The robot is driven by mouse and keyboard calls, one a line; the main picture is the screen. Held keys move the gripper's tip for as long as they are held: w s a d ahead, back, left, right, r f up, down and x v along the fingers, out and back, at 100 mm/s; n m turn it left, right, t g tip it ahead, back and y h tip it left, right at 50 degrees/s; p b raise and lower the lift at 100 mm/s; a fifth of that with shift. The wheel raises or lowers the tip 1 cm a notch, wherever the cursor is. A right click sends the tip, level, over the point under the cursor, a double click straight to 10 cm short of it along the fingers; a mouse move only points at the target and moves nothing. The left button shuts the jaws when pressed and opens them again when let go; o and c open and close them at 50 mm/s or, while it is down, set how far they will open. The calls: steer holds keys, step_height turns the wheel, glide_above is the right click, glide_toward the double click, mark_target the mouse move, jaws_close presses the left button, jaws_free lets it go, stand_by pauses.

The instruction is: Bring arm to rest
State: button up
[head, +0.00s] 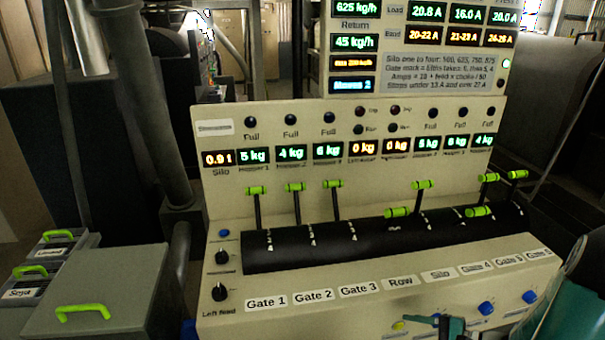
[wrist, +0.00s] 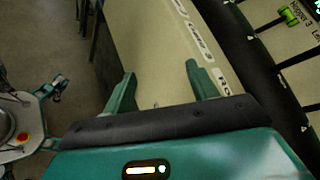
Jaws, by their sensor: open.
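My gripper (wrist: 160,88) shows in the wrist view with its two green fingers spread apart and nothing between them. It is over the front of the beige control console (head: 370,282), near the gate labels. In the head view only part of my teal arm and gripper shows at the lower right, in front of the console's lower edge. The console carries a black lever housing (head: 375,241) with several green-handled levers, such as the Gate 1 lever (head: 257,190). The lever handles stand at different heights. My gripper touches none of them that I can see.
A grey box with a green handle (head: 82,313) stands at the lower left, beside small labelled bins (head: 62,243). Blue knobs (head: 487,308) line the console's lower front. A display panel (head: 425,45) rises behind. Open floor (wrist: 50,50) shows left of the console in the wrist view.

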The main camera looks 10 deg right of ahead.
steer(key=s+a+r+n+g+h, duration=0.1)
steer(key=s+a+r+n+h, duration=0.3)
steer(key=a+r+n, duration=0.4)
steer(key=s+a+r+n+g+h, duration=0.2)
steer(key=s+a+r+n+h, duration=0.2)
steer(key=r, duration=0.8)
steer(key=a+n+h, duration=0.2)
steer(key=a+n, duration=0.2)
steer(key=shift+s+h, duration=0.25)
steer(key=shift+h, duration=0.15)
